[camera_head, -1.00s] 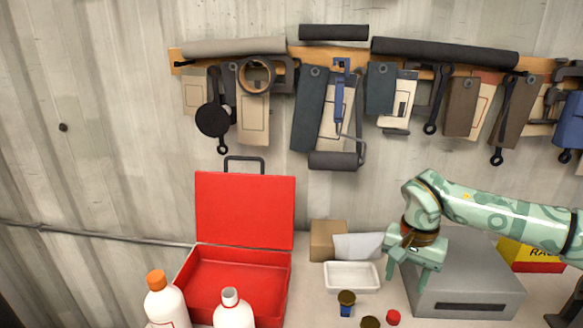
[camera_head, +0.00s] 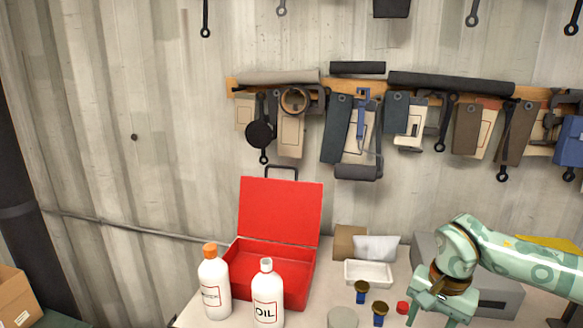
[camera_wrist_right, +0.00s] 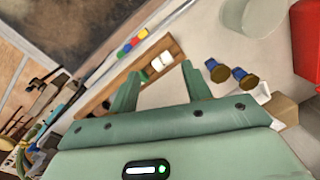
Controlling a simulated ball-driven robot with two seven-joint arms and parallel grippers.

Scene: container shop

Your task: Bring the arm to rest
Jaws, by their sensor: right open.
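My right gripper (camera_head: 434,309) comes in from the right in the head view, over the right part of the bench in front of a grey metal box (camera_head: 500,290). In the wrist view the right gripper (camera_wrist_right: 155,83) has its two green fingers spread apart, with nothing between them. It is near a red cap (camera_head: 403,307) and two small blue items with brown tops (camera_head: 361,291) in the head view. My left gripper is out of view.
An open red toolbox (camera_head: 280,215) stands at the bench's back, with two white bottles (camera_head: 214,285) in front. A white tray (camera_head: 368,273) and a cardboard box (camera_head: 350,243) are beside it. Tools hang on the wall rack (camera_head: 232,86) above. A carton (camera_head: 15,300) is at the far left.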

